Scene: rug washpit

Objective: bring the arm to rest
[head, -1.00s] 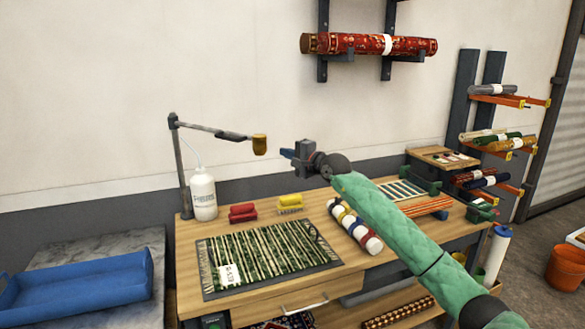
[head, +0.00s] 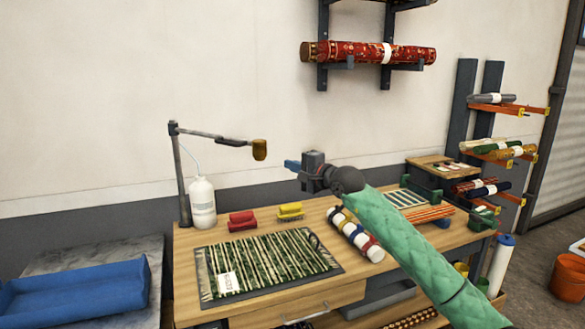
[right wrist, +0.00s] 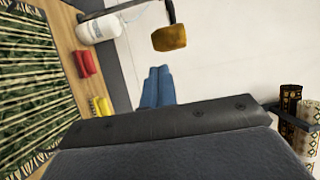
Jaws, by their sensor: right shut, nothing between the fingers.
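My right arm, in a green quilted sleeve, reaches in from the lower right of the head view. Its right gripper (head: 291,165) is held in the air above the back of the wooden workbench (head: 278,303), pointing left. Its blue fingers (right wrist: 157,87) are together and empty in the right wrist view. The gripper touches nothing that I can see. My left gripper is not in view.
A lamp arm with a yellow-brown head (head: 259,149) stands left of the gripper, beside a white bottle (head: 202,204). A blue tray (head: 75,295) is at left.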

